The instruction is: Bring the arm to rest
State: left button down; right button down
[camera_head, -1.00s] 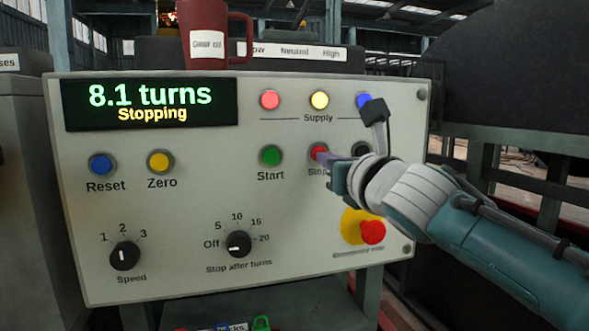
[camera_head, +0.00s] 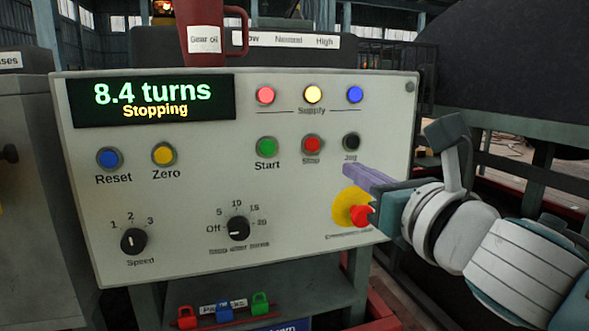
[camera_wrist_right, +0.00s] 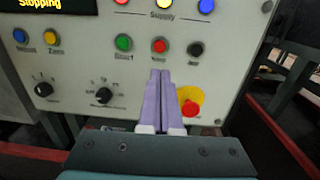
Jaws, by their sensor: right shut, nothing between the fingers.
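My right gripper (camera_head: 366,178) is shut and empty, its purple fingers pressed together in front of the lower right of the control panel (camera_head: 190,200). In the right wrist view the fingertips (camera_wrist_right: 161,74) show below the red Stop button (camera_wrist_right: 159,46). In the head view the Stop button (camera_head: 312,145) is clear of the gripper. The fingers are just above the red emergency button (camera_head: 361,215) on its yellow disc, and the gripper partly covers that area. The display (camera_head: 152,100) reads 8.4 turns, Stopping. My left gripper is not in view.
A red mug (camera_head: 203,38) labelled Gear oil stands behind the panel's top edge. Red, blue and green padlocks (camera_head: 224,311) sit below the panel. A large dark drum (camera_head: 500,60) is at the right. Dark railings and red beams lie to the right of the panel.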

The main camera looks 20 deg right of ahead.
dwell(0.4)
jog(key=s+r+m+g+p, duration=0.4)
jog(key=s+m+g+p, duration=0.1)
jog(key=s+m+p, duration=0.6)
jog(key=s+a+r+m+g+p, duration=0.1)
jog(key=s+r+m+g+p, duration=0.4)
jog(key=s+m+p, duration=0.6)
jog(key=s+r+m+g+p, duration=0.45)
jog(key=s+m+p, duration=0.25)
jog(key=s+m, duration=0.45)
notch_tip(320, 180, up, 35)
jog(key=w+m+h+p, duration=0.1)
jog(key=w+p, duration=0.1)
jog(key=p, duration=3.3)
jog(key=shift+w+f+p, duration=0.15)
jog(key=shift+w+p, duration=0.1)
jog(key=shift+p, duration=0.15)
